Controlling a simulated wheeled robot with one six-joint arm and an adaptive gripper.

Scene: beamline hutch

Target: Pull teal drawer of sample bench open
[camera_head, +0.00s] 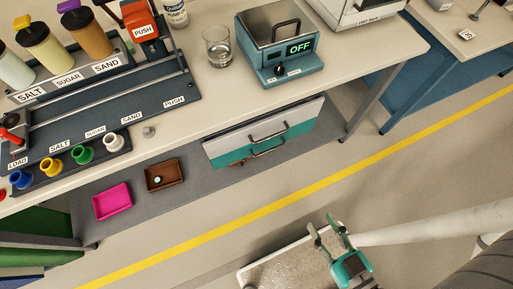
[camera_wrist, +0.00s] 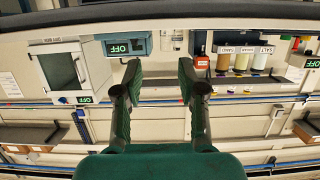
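The sample bench (camera_head: 370,72) has a drawer unit slung under its top in the head view. The teal drawer (camera_head: 300,131) is the lower front, below a white drawer (camera_head: 232,141); each has a dark bar handle. Both fronts look flush with each other. My gripper (camera_head: 322,222) is in front of the bench, below and right of the teal drawer in the picture, well apart from its handle (camera_head: 268,149). In the wrist view my gripper (camera_wrist: 160,75) has its two fingers spread with nothing between them. I cannot make out the teal drawer there.
On the bench stand a teal heater box (camera_head: 262,58), a glass (camera_head: 217,48) and a dispenser rack (camera_head: 100,95). A pink tray (camera_head: 112,203) and a brown tray (camera_head: 151,181) lie on the lower shelf. Floor with a yellow line (camera_head: 300,192) is clear before the drawers.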

